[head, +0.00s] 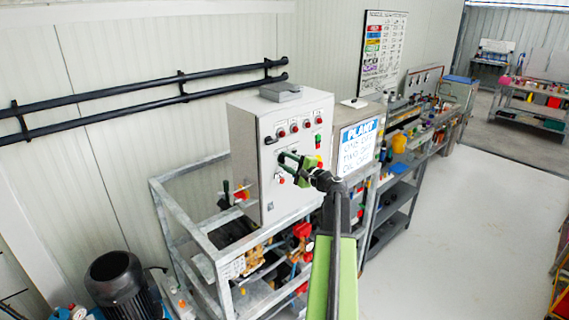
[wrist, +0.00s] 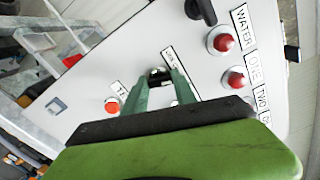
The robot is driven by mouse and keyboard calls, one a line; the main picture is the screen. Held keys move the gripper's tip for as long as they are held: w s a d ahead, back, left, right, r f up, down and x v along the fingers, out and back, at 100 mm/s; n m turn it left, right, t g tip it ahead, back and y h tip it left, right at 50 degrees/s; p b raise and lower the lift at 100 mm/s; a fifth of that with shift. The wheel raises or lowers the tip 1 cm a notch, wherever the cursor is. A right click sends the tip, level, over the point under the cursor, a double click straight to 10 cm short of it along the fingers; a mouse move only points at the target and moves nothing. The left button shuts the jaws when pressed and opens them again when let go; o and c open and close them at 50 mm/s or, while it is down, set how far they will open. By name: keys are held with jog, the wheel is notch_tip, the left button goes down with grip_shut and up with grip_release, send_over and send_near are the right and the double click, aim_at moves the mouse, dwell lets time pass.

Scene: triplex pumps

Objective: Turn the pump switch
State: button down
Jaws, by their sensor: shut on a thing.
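The white control cabinet (head: 258,190) stands on a metal frame, with its button panel facing my arm. My gripper (head: 284,160), green with dark parts, reaches the middle of that panel. In the wrist view its two green fingers (wrist: 158,72) are closed around a small dark and silver switch knob (wrist: 155,74) on the panel. The fingers hide most of the knob, so I cannot tell which way it points. A label partly shows beside the right fingertip. A black rotary switch (wrist: 201,11) sits apart from my fingers at the top of the wrist view.
Red buttons (wrist: 222,40) labelled WATER, ONE and TWO are on the panel's right side in the wrist view. A red-orange button (wrist: 112,105) is left of my fingers. Black pipes (head: 150,92) run along the wall. A "PLANT" sign (head: 358,146) stands right; the floor (head: 480,220) beyond is clear.

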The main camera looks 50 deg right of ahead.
jog(key=m, duration=0.5)
jog(key=shift+d, duration=0.1)
dwell(0.4)
jog(key=c, duration=1)
grip_release()
jog(key=shift+s, duration=0.1)
jog(key=s+a, duration=0.1)
jog(key=s, duration=1.6)
jog(key=shift+a, duration=0.2)
